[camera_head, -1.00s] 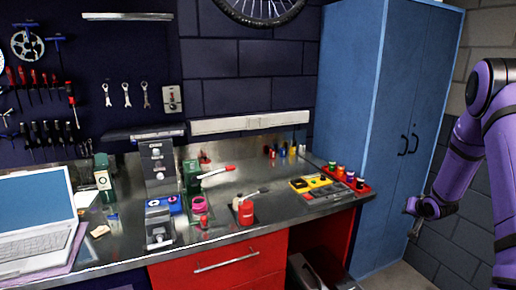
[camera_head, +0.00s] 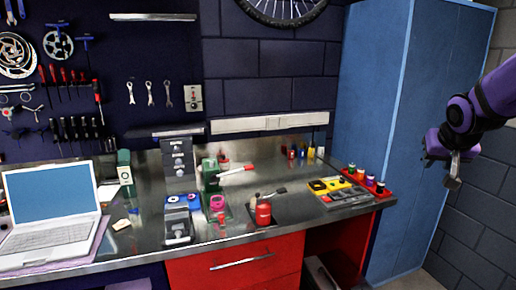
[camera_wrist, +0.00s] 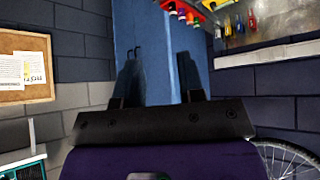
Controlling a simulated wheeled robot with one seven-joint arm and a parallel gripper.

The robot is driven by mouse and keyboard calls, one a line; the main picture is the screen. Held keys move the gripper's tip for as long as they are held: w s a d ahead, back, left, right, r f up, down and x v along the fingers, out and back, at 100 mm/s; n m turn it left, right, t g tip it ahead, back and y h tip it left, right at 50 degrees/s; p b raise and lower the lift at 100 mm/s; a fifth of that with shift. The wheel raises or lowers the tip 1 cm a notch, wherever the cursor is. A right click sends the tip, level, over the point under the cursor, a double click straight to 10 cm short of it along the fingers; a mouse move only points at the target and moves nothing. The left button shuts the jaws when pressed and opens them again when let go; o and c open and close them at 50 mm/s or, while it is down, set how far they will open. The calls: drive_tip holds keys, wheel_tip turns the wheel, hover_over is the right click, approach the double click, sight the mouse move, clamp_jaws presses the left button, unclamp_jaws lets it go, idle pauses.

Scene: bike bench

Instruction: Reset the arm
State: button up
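My gripper (camera_head: 451,172) is on the right in the head view, at the end of my purple arm. It hangs in the air in front of the blue cabinet and the grey block wall, clear of the bench. In the wrist view my gripper (camera_wrist: 161,82) shows two dark fingers standing apart, with only the blue cabinet (camera_wrist: 158,30) behind the gap. It is open and holds nothing.
The tall blue cabinet (camera_head: 400,120) stands right of the bench. A corkboard (camera_wrist: 28,68) hangs on the wall.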

drive_tip(key=s+a+r+n+g+y, duration=0.1)
drive_tip(key=s+a, duration=0.5)
drive_tip(key=s, duration=0.6)
drive_tip(key=s+a+r+n+y, duration=0.1)
drive_tip(key=s+a, duration=0.5)
drive_tip(key=s, duration=0.7)
drive_tip(key=shift+a+r+n+g+y, duration=0.4)
drive_tip(key=shift+r+n, duration=0.4)
drive_tip(key=shift+r, duration=0.15)
drive_tip(key=shift+w, duration=0.1)
